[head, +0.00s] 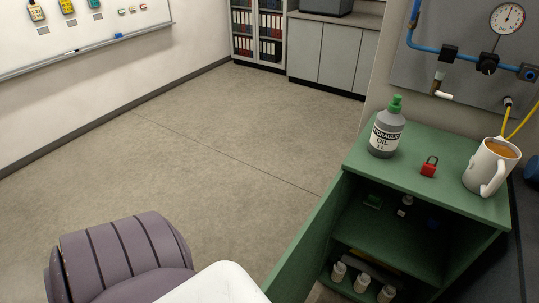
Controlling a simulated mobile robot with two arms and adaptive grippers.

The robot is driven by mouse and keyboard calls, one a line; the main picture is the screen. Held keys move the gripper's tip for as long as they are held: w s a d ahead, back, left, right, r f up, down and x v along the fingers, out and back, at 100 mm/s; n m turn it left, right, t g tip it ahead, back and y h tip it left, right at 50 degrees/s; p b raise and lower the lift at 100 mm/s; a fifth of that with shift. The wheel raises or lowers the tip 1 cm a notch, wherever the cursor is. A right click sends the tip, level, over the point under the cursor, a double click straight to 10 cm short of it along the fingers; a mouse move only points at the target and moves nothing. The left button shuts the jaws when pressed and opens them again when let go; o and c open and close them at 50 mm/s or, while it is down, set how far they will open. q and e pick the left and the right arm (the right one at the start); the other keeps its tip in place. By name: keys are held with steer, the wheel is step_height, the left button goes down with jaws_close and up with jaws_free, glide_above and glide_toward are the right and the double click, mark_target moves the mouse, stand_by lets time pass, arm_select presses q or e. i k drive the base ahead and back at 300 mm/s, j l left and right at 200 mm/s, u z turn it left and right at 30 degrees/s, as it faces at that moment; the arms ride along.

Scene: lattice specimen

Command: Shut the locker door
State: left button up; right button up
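The green locker (405,178) stands at the right. Its door (308,240) is hinged at the locker's left front edge and swung open toward me, seen nearly edge-on. The door's lower end runs out of the bottom of the view. The inside of the locker is exposed, with a shelf (385,232) holding a few small items and several white bottles (361,283) below. No handle or latch is visible on the door. Neither of my grippers is in view.
On the locker top stand a hydraulic oil bottle (386,132), a red padlock (429,167) and a mug of brown drink (490,166). A purple padded chair (120,258) is at the lower left. The floor (215,150) left of the door is clear.

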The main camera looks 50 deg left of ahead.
mark_target(294, 277)
steer(key=k+j, duration=0.15)
steer(key=j, duration=0.25)
steer(key=k+j, duration=0.15)
steer(key=j, duration=0.25)
steer(key=k+j, duration=0.15)
steer(key=j, duration=0.2)
steer(key=k+j+u, duration=0.1)
steer(key=j, duration=0.3)
